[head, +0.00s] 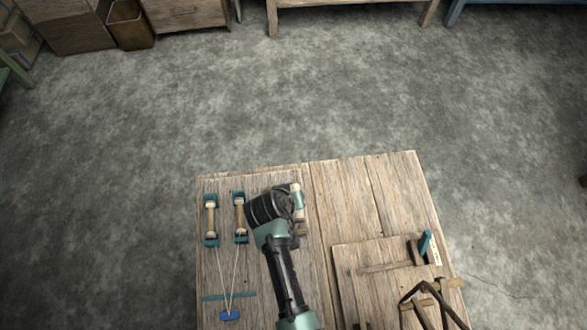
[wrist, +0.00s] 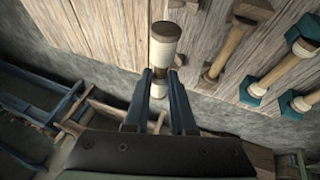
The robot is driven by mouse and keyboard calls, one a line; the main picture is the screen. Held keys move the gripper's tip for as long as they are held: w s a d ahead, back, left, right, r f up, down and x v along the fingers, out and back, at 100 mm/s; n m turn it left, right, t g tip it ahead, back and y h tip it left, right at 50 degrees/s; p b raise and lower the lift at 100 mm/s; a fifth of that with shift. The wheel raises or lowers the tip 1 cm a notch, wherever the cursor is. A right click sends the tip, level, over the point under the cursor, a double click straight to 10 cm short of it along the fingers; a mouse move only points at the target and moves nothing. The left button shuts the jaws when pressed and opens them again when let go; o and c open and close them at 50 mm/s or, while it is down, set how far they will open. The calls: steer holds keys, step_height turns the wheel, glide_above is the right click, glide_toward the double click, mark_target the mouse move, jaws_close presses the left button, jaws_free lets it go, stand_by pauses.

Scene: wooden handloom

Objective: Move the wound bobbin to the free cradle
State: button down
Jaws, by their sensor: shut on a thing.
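The wound bobbin (wrist: 165,47), thick with cream thread, is between my gripper's two dark fingers (wrist: 161,78) in the wrist view, and the fingers are shut on its near end.
Two teal cradles (head: 211,240) stand at the table's left, each with a slim tan bobbin (head: 211,216). A raised wooden board (head: 350,262) with a teal-ended tool is at right. The table's back right (head: 385,195) is clear.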

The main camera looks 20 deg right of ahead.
steer(key=shift+f+b, duration=2.4)
steer(key=shift+f, duration=0.7)
steer(key=c, duration=0.7)
jaws_free()
steer(key=shift+o, duration=0.2)
steer(key=p+v, duration=0.3)
steer(key=v, duration=1)
steer(key=shift+w, duration=0.1)
